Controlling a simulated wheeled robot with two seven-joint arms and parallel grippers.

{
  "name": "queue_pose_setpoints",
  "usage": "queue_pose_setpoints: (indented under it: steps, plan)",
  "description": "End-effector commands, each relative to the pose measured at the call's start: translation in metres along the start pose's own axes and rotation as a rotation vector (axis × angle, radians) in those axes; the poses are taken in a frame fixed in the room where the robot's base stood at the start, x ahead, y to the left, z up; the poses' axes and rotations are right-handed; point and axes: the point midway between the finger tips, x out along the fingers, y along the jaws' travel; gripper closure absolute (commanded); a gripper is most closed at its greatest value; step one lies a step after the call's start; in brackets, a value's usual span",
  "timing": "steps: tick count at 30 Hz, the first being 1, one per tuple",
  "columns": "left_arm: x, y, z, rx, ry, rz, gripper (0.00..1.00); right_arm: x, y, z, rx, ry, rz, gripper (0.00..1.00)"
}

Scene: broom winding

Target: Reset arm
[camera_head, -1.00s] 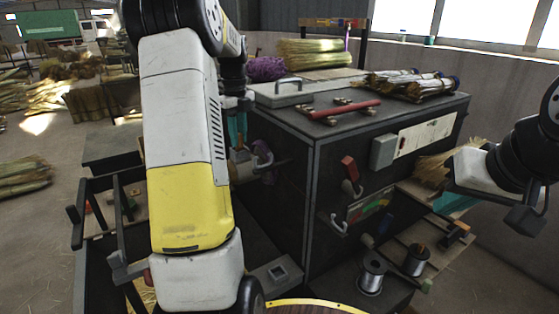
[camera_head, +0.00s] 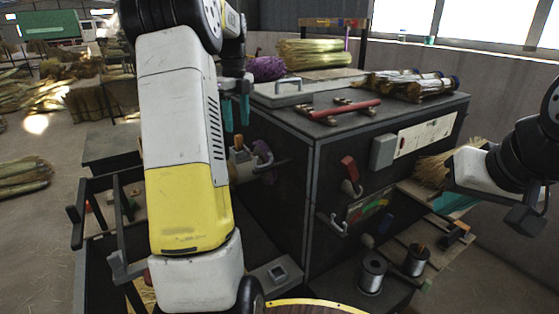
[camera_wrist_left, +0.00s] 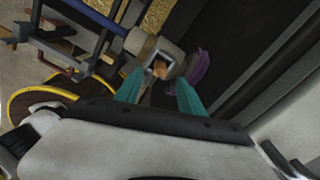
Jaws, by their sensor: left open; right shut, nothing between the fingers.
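My left gripper (camera_head: 236,112) hangs with its teal fingers pointing down beside the dark machine's (camera_head: 306,190) left side. Its fingers (camera_wrist_left: 160,95) are apart and empty in the left wrist view. Below it is the machine's winding holder (camera_head: 241,160), which also shows beyond the fingertips (camera_wrist_left: 157,58) with an orange-brown end in its square opening. A purple part (camera_head: 263,152) is beside the holder. My right arm comes in at the right edge; its teal gripper (camera_head: 452,203) is partly hidden behind the wrist, near straw bristles (camera_head: 436,168).
A red bar (camera_head: 345,109), a metal handle (camera_head: 289,84) and straw bundles (camera_head: 410,84) lie on the machine top. Wire spools (camera_head: 372,275) stand on a low shelf at front right. A dark frame (camera_head: 80,240) stands at left.

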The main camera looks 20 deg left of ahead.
Motion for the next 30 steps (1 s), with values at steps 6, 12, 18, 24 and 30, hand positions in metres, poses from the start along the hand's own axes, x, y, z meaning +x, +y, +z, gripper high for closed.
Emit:
queue_pose_setpoints:
  steps: [6,12,18,24,30]
  plan:
    - [-0.024,-0.001,0.000,0.001,-0.001,-0.001,0.53,0.000,0.000,0.000,0.000,0.000,0.000,1.00]
    - [-0.027,0.000,0.000,0.001,0.001,0.001,0.53,0.000,0.000,0.000,0.000,0.000,0.000,1.00]
    - [-0.028,0.000,-0.001,-0.003,0.000,-0.001,0.53,0.000,0.000,0.000,0.000,0.000,0.000,1.00]
    - [-0.046,0.009,-0.037,-0.180,-0.016,-0.062,0.53,0.000,0.000,0.000,0.000,0.000,0.000,1.00]
    - [-0.067,0.039,-0.115,-0.605,0.015,-0.205,0.53,0.000,0.000,0.000,0.000,0.000,0.000,1.00]
